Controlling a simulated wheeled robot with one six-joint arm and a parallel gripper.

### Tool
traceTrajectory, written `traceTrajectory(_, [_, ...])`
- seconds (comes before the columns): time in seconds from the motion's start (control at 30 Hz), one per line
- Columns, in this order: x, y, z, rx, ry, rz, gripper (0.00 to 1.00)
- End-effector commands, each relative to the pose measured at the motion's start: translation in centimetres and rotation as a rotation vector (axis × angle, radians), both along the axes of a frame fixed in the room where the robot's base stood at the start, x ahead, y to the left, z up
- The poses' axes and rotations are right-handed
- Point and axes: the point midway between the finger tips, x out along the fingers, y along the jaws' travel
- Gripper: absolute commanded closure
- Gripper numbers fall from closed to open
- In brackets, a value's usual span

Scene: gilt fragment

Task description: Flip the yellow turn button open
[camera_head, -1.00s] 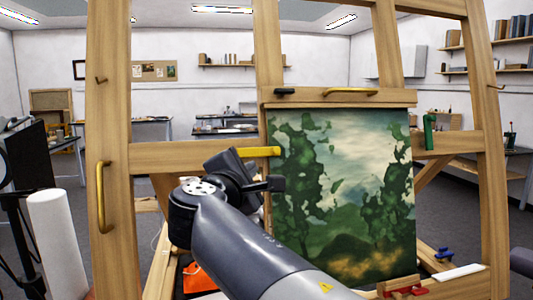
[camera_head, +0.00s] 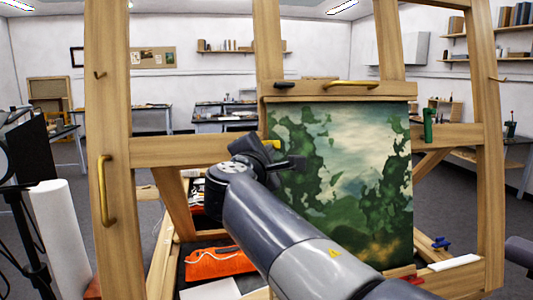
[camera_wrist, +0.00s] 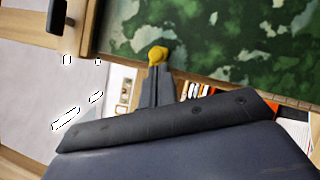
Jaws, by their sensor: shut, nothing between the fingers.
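The yellow turn button (camera_head: 272,143) is at the left edge of the landscape painting (camera_head: 345,185), which sits in the wooden easel frame. Only its right end shows in the head view; my gripper (camera_head: 268,151) hides the rest. In the wrist view the yellow button (camera_wrist: 157,53) shows as a rounded end over the painting's edge. My gripper's fingers (camera_wrist: 156,72) are shut and empty, with their tips right at the button in that view. I cannot tell whether they touch it, nor its exact angle.
A black knob (camera_head: 285,85) and a brass handle (camera_head: 350,84) are on the bar above the painting. Another brass handle (camera_head: 107,190) is on the left post. A green clamp (camera_head: 428,125) is at right. An orange bag (camera_head: 213,262) lies low behind the frame.

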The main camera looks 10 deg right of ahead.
Motion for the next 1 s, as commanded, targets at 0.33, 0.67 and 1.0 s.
traceTrajectory(0.33, [0.04,-0.13,0.17,-0.059,0.000,0.016,1.00])
traceTrajectory(0.67, [0.11,-0.20,0.34,-0.120,-0.001,0.033,1.00])
traceTrajectory(1.0, [0.32,-0.45,0.92,-0.316,-0.001,0.088,1.00])
